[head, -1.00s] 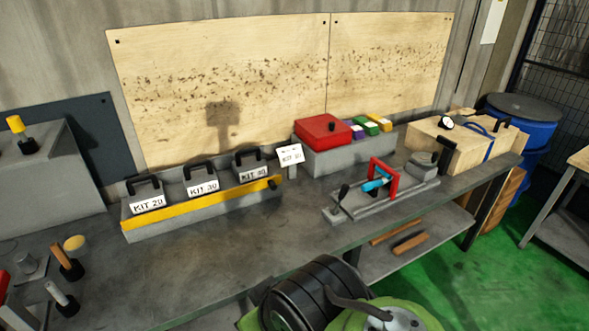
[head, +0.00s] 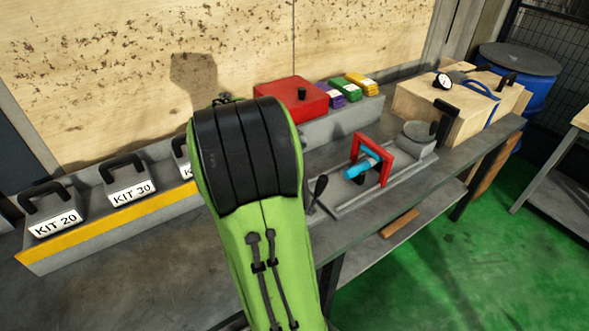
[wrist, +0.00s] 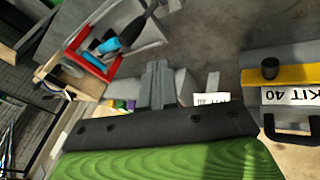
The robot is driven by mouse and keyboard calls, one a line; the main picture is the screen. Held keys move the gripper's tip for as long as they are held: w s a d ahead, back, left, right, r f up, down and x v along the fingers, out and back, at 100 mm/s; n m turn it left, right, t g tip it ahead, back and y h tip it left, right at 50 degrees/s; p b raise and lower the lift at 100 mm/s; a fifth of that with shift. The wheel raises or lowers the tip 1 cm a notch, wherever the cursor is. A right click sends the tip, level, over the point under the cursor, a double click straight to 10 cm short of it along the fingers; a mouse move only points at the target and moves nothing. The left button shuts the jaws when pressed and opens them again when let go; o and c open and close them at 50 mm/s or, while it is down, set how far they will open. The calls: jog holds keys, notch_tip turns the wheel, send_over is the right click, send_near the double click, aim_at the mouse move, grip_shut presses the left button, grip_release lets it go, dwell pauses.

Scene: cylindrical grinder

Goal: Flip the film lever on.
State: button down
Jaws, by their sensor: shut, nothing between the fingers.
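A grey fixture (head: 350,203) on the bench carries a red frame (head: 372,150) with a cyan cylinder (head: 362,168) through it. A black-handled lever (head: 318,189) stands tilted at the fixture's left end. A taller black handle (head: 444,120) stands at the right end by a round grey block. No label shows which is the film lever. In the wrist view the left-end lever (wrist: 134,31) and red frame (wrist: 84,49) appear upside down, beyond my gripper. My gripper (wrist: 157,66) is shut and empty, apart from the lever. My arm hides it in the head view.
A yellow-fronted rack (head: 120,225) with labelled kit boxes stands at left. A red box (head: 290,100) and small coloured blocks sit behind the fixture. A wooden box (head: 440,103) stands at right. The bench front edge is close to the fixture.

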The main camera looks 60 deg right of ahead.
aim_at(318, 183)
jog(key=s+d+f+b, duration=0.2)
jog(key=s+d+f, duration=0.1)
jog(key=d+f, duration=0.4)
notch_tip(318, 183, down, 2)
jog(key=shift+s+f, duration=0.25)
jog(key=shift+s, duration=0.05)
jog(key=shift+s+d+f+b, duration=0.2)
jog(key=shift+s+d+b, duration=0.1)
jog(key=shift+s+d, duration=0.3)
jog(key=shift+s, duration=0.1)
